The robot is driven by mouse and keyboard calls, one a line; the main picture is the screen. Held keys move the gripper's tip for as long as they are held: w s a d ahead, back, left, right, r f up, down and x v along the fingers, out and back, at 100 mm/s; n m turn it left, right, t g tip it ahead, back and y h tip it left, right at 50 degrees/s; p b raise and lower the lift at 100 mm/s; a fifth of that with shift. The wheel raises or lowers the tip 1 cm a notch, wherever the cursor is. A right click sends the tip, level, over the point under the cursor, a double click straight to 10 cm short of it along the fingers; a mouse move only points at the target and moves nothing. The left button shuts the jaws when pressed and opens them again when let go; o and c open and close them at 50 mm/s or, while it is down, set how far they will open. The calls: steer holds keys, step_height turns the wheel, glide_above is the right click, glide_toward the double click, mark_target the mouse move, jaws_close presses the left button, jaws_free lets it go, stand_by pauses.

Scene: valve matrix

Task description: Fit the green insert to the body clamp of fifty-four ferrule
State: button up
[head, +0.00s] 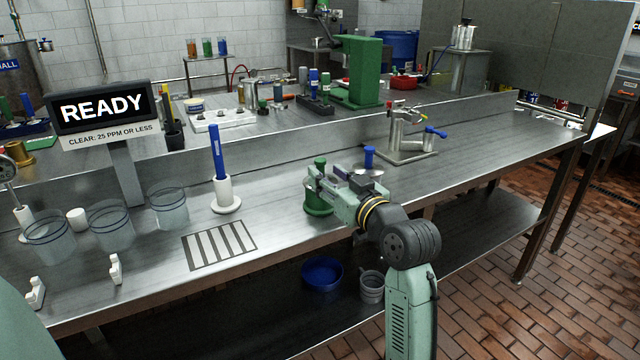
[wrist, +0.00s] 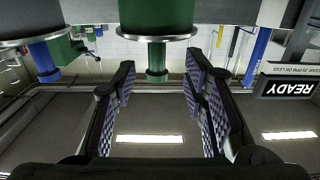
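The green insert (head: 320,162) shows as a green stem standing up from a metal disc on a wide green holder (head: 318,207). In the wrist view, which is upside down, the green stem (wrist: 156,62) lies between my fingertips with a gap on each side. My gripper (head: 325,182) is open and empty at the holder; it also shows in the wrist view (wrist: 160,72). A metal valve body (head: 401,132) with a blue handle stands on a plate farther right. I cannot tell which part is the fifty-four ferrule's body clamp.
A blue-stemmed piece (head: 369,158) stands just behind my gripper; its blue stem shows in the wrist view (wrist: 44,58). A blue stick stands in a white holder (head: 226,196). Clear beakers (head: 168,209) and a READY sign (head: 103,107) are left. The bench's right end is clear.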

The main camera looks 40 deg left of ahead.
mark_target(323, 170)
steer(key=p+x, duration=0.1)
steer(key=x, duration=0.3)
steer(key=shift+w+a+f, duration=0.1)
steer(key=shift+w+f, duration=0.05)
steer(key=shift+w, duration=0.05)
steer(key=shift+c, duration=0.2)
jaws_close()
stand_by(0.4)
